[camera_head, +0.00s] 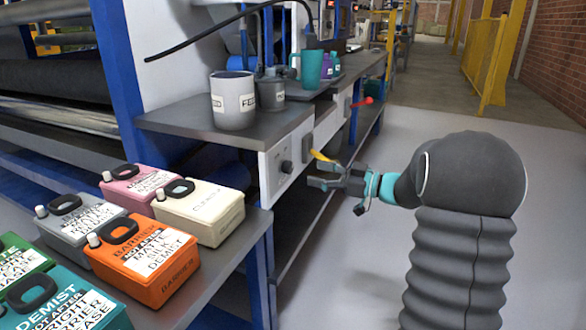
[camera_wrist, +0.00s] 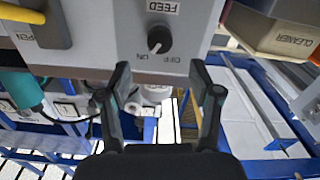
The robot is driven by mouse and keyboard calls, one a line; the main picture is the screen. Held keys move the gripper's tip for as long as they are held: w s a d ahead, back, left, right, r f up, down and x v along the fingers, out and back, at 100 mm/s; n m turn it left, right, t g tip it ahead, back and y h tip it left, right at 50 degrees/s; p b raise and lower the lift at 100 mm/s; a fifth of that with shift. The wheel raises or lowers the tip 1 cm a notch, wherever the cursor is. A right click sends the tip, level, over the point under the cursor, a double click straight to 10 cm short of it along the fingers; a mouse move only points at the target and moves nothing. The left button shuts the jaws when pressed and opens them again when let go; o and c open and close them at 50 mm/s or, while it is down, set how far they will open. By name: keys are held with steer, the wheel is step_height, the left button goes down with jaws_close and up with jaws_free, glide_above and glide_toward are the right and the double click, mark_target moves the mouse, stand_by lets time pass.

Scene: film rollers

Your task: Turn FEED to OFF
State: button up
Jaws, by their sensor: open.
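The FEED knob (camera_wrist: 160,40) is a round black dial on a light grey panel (camera_wrist: 195,25), under a FEED label (camera_wrist: 163,7). The wrist view looks upside down. The knob's white pointer slants to the picture's lower left, towards the label that reads like ON. In the head view the knob (camera_head: 287,167) is on the bench's front panel. My gripper (camera_head: 318,174) is open and empty in front of this panel, right of the knob. In the wrist view its fingers (camera_wrist: 161,80) are spread below the knob, apart from it.
A yellow lever (camera_wrist: 48,25) sits beside the knob on the panel. A red handle (camera_head: 362,101) is farther along. A grey FEED mug (camera_head: 233,100) stands on the bench above. Several labelled containers, including a cream one (camera_head: 205,208), fill the near-left table. The floor (camera_head: 390,250) is clear.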

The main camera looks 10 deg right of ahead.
mark_target(292, 167)
steer(key=x, duration=0.7)
steer(key=shift+w+a, duration=0.25)
steer(key=shift+a, duration=0.05)
steer(key=c, duration=1.1)
